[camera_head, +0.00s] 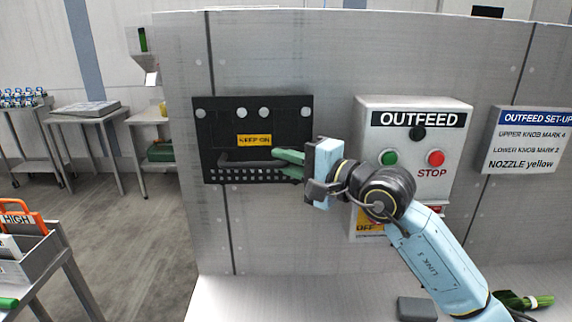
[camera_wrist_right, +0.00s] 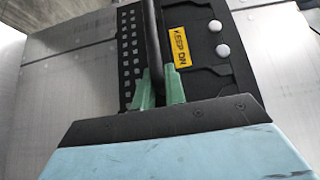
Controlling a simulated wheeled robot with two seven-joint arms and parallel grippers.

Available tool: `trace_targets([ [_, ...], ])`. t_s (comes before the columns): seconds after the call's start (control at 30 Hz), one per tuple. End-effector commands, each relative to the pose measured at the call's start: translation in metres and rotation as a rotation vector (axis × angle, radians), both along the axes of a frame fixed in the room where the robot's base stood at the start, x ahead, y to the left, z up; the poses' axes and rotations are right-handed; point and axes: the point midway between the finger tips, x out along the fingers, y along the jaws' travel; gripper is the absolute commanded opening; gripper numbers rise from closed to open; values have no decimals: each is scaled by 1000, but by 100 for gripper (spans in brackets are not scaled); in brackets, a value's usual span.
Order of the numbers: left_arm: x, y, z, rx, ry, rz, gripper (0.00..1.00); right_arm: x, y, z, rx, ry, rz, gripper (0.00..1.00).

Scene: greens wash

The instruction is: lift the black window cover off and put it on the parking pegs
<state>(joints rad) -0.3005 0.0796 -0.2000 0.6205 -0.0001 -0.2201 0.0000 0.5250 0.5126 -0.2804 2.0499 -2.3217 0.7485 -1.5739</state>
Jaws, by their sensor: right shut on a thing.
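The black window cover (camera_head: 225,128) is on the grey steel panel, with a yellow KEEP ON label, several pale round studs and a row of small holes. Its dark bar handle (camera_head: 240,160) runs along the lower part. My right gripper (camera_head: 290,160) reaches it from the right, and its green fingers are shut on the handle. In the right wrist view the fingers (camera_wrist_right: 160,92) stand on both sides of the handle (camera_wrist_right: 152,40), with the cover (camera_wrist_right: 205,75) behind. I cannot tell whether the cover is flush with the panel. I cannot pick out the parking pegs for certain. My left gripper is not in view.
The OUTFEED box (camera_head: 450,150) with green and red buttons is right of the cover, partly behind my right arm. A set-up sign (camera_head: 528,140) is further right. A pale ledge (camera_head: 300,298) runs below the panel. A cart with orange-handled item (camera_head: 30,270) stands lower left.

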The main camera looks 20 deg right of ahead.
Motion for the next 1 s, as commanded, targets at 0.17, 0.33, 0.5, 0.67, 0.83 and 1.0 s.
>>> trace_targets([
  [0.17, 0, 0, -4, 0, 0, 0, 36, 5, -2, 1, 2, -4, 0, 0],
  [0.33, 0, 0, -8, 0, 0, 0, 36, 10, -3, 0, 2, -3, -1, 0],
  [0.5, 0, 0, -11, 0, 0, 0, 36, 15, -5, 0, 2, -3, 0, 0],
  [0.67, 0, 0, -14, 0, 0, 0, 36, 20, -6, 0, 4, -4, 0, 0],
  [0.83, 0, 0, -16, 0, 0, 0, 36, 24, -7, 0, 4, -4, -1, 0],
  [1.0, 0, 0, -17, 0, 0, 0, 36, 24, -8, 1, 6, -4, -1, 0],
])
